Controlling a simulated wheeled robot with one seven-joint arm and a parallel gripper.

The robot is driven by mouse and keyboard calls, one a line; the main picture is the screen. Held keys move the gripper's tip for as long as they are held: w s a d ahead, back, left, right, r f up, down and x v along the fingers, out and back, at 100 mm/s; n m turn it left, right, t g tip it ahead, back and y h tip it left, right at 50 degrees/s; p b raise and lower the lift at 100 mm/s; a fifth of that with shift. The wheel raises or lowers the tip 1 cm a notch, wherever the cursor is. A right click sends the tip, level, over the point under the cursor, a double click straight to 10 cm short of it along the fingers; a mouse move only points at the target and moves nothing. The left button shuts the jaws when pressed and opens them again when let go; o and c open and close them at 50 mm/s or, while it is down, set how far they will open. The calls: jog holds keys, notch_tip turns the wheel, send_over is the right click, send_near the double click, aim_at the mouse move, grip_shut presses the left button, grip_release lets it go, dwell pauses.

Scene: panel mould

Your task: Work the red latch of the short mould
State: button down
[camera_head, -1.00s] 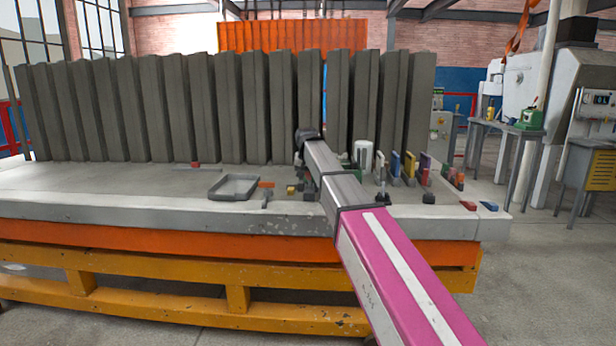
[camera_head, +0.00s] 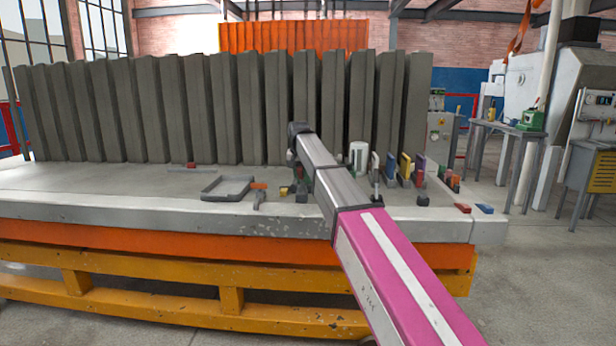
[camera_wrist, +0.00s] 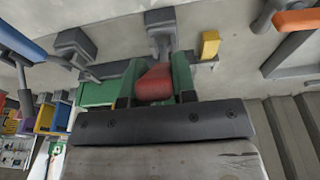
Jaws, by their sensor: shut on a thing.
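The red latch grip (camera_wrist: 155,84) shows in the wrist view between the green fingers of my gripper (camera_wrist: 155,86). My gripper is shut on it, one finger on each side. A grey latch piece (camera_wrist: 161,38) stands just beyond the red grip, in line with it. A green bar (camera_wrist: 97,94) lies to the left, partly behind the fingers. In the head view my arm reaches over the table, and the arm hides much of the gripper and the latch.
The grey table (camera_head: 130,205) carries a grey frame (camera_head: 228,188), a white cylinder (camera_head: 358,155) and several coloured upright pieces right of my arm. A corrugated grey panel (camera_head: 180,105) stands behind. A yellow block (camera_wrist: 210,45) is close to my gripper in the wrist view.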

jog(key=shift+w+r+g, duration=0.2)
jog(key=shift+w+g, duration=0.15)
jog(key=shift+w, duration=0.1)
jog(key=shift+w+r+g, duration=0.2)
jog(key=shift+w+g, duration=0.15)
jog(key=shift+w, duration=0.1)
jog(key=shift+w+r+g, duration=0.15)
jog(key=shift+w+g, duration=0.35)
jog(key=shift+g, duration=0.2)
jog(key=shift+w+r+g, duration=0.15)
jog(key=shift+w+g, duration=0.3)
jog(key=shift+g, duration=0.25)
jog(key=c, duration=0.9)
grip_release()
